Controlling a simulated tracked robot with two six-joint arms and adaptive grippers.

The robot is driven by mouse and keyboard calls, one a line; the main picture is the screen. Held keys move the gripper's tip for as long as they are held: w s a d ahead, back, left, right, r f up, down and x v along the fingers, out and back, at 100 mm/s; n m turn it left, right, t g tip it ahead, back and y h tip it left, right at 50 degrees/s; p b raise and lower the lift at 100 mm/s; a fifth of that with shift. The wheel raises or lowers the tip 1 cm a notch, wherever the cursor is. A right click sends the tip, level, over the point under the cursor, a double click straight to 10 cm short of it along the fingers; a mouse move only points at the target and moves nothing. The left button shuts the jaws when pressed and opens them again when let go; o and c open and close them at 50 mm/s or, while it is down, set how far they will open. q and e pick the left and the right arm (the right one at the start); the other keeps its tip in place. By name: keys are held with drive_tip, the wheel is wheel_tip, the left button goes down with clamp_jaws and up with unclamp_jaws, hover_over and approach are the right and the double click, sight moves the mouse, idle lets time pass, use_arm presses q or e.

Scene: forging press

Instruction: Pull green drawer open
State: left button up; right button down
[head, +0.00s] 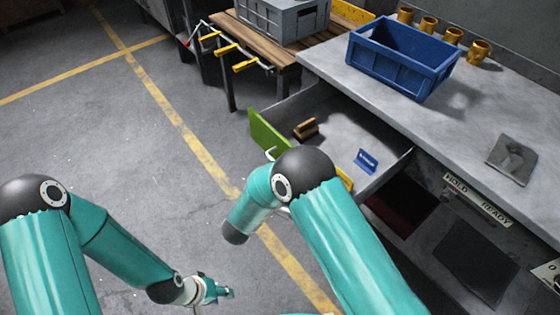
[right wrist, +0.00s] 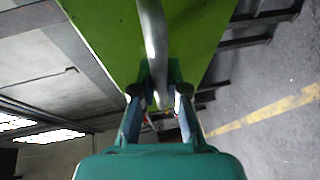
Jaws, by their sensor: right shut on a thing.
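The green drawer front (head: 266,132) shows in the head view, partly hidden by my right arm. The drawer is pulled out from the grey workbench, and its grey inside (head: 335,125) is visible. In the right wrist view, the green front (right wrist: 105,25) fills the top, with a curved metal handle (right wrist: 152,35) across it. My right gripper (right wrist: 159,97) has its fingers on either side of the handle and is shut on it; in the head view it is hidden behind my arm. My left gripper (head: 222,292) is low over the floor, away from the drawer; its jaws are too small to read.
A brown wooden-looking object (head: 306,128) and a blue object (head: 367,160) lie in the drawer. A blue crate (head: 402,60) and several brass-coloured cups (head: 480,50) stand on the bench. A rack with yellow-handled tools (head: 245,65) is behind. The floor at left is clear.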

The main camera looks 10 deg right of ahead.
drive_tip(key=shift+s+a+f, duration=0.1)
drive_tip(key=shift+s+f, duration=0.2)
drive_tip(key=shift+s, duration=0.05)
drive_tip(key=c, duration=1.2)
unclamp_jaws()
drive_tip(key=shift+w, duration=0.1)
drive_tip(key=shift+r, duration=0.15)
drive_tip(key=shift+a, duration=0.1)
